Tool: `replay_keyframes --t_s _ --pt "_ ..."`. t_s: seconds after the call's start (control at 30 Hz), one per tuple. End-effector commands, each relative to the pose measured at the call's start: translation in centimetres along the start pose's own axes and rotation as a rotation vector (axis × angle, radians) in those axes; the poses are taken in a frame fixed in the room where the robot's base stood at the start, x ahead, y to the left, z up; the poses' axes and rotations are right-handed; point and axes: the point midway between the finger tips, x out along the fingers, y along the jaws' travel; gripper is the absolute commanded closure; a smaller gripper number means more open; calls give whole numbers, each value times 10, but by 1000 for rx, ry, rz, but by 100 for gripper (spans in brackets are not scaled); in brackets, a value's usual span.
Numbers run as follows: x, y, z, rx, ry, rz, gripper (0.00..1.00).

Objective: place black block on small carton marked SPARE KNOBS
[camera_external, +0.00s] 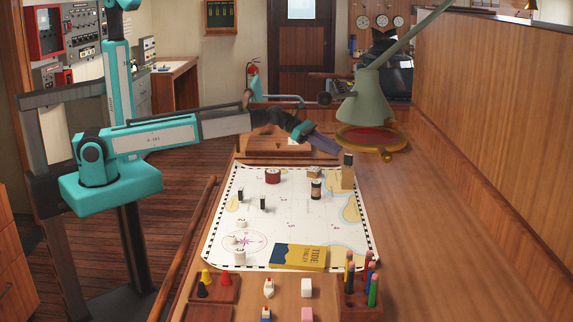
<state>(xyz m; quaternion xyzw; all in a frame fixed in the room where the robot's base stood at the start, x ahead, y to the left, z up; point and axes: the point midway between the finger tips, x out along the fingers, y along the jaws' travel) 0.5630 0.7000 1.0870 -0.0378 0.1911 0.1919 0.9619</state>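A small black block (348,158) is on or just above the top of a tall tan carton (348,179) at the right edge of the chart. I cannot tell whether they touch. My gripper (338,149) reaches in from the left, with its tip right beside the black block. Its fingers are too small and dark to show whether they are open or hold the block. A smaller brown box (314,172) stands left of the tan carton, behind a dark jar (316,189). No lettering on either box is readable, so I cannot tell which says SPARE KNOBS.
The chart (290,215) bears a red tin (272,176), small black and white pieces, and a yellow and blue book (299,257). A pencil holder (361,296) stands in front. A green lamp (365,107) stands behind my gripper. The table is clear to the right.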

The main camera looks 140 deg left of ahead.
Motion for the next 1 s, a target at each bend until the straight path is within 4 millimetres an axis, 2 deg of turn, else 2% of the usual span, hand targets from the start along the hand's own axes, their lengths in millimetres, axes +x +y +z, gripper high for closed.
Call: replay_keyframes --t_s 0.2,0.4,1.0 --pt "-29 -1 -1 0 -1 1 69" --pt "-42 -1 -1 -1 0 0 69" --pt "-44 0 0 -1 0 -1 69"
